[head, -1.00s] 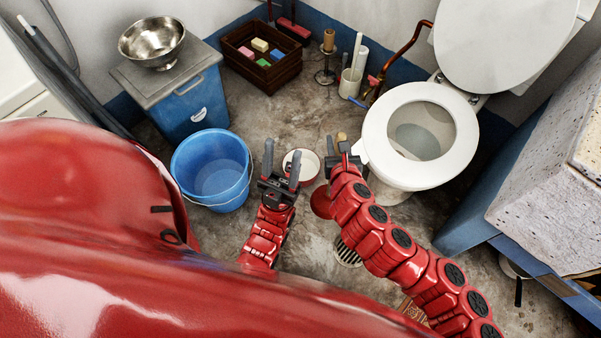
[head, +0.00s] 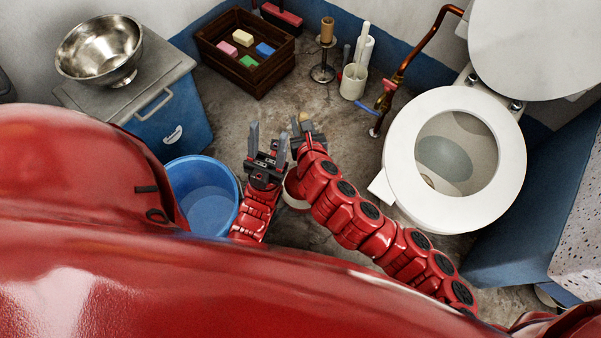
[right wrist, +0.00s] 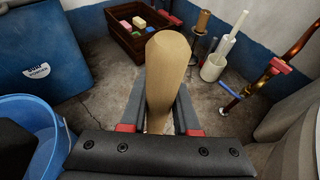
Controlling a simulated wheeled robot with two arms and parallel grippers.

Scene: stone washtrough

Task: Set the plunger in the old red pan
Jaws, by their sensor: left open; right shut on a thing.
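The plunger shows as a pale wooden handle (right wrist: 168,70) standing up between the fingers of my right gripper (right wrist: 160,112) in the right wrist view. That gripper (head: 306,135) is shut on the handle; only the handle's tip (head: 303,117) shows in the head view. The plunger's lower end is hidden. A white, red-edged round vessel (head: 295,203), which looks like the old red pan, lies on the floor below, mostly covered by my right arm. I cannot tell whether the plunger is over or in it. My left gripper (head: 268,140) is open and empty, left of the right one.
A blue bucket (head: 206,192) stands close left of my left gripper. The toilet (head: 400,130) is on the right. At the back are a wooden crate (head: 250,78) with colored blocks, a candle stand (head: 324,72) and a white holder (head: 353,84). Floor between them is free.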

